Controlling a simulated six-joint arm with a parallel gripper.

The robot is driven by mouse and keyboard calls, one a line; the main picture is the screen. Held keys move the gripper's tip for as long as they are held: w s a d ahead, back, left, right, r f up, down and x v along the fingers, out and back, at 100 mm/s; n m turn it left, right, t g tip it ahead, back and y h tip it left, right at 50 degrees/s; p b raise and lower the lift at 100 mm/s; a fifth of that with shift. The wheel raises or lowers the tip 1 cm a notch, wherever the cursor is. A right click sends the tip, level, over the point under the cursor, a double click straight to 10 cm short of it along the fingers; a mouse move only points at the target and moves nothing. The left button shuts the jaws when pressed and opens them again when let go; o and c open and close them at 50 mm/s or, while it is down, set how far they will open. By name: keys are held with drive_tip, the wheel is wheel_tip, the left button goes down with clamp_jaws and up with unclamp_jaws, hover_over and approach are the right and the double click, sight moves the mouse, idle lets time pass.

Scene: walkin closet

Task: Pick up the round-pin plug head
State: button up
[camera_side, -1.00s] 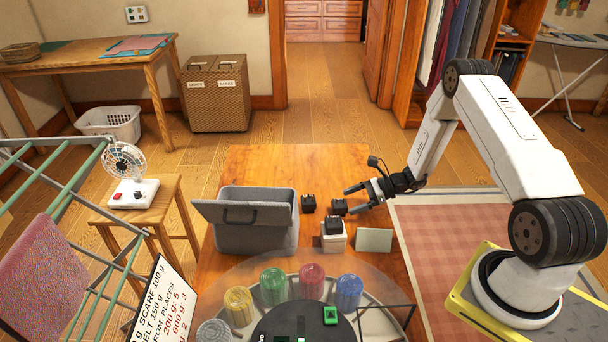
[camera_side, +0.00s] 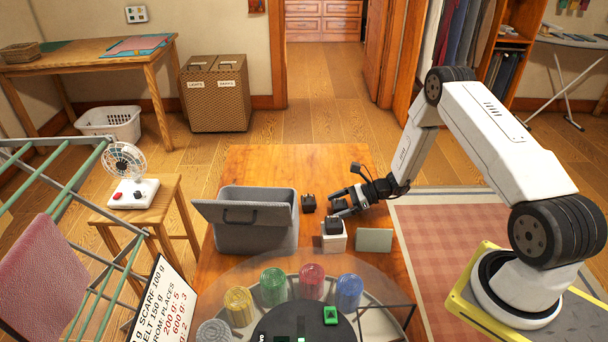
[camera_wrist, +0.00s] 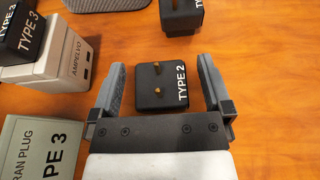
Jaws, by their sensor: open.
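A black plug head marked TYPE 2 (camera_wrist: 161,84), with two round brass pins, lies on the table between my gripper's fingers in the wrist view. It also shows partly hidden by my gripper in the side view (camera_side: 339,204). My gripper (camera_wrist: 160,82) is open, one finger on each side of the plug head, with a gap on both sides. In the side view my gripper (camera_side: 342,205) is low over the table. Another black plug head (camera_wrist: 181,14) stands at the top of the wrist view; its pins show in the side view (camera_side: 308,203).
A black TYPE 3 head (camera_wrist: 22,35) sits on a white AMPELVO block (camera_wrist: 70,68) at left. A card reading TYPE 3 (camera_wrist: 38,148) stands in front. A grey lidded bin (camera_side: 255,236) is left of the heads. Bare wood lies to the right in the wrist view.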

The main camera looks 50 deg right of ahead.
sight(338, 199)
drive_tip(key=c, duration=1.3)
drive_tip(key=shift+r, duration=0.1)
drive_tip(key=shift+r, duration=1.5)
drive_tip(key=s+a+r, duration=0.3)
drive_tip(key=s+r, duration=0.6)
drive_tip(key=s, duration=0.4)
drive_tip(key=shift+s+r, duration=0.35)
drive_tip(key=shift+r, duration=0.05)
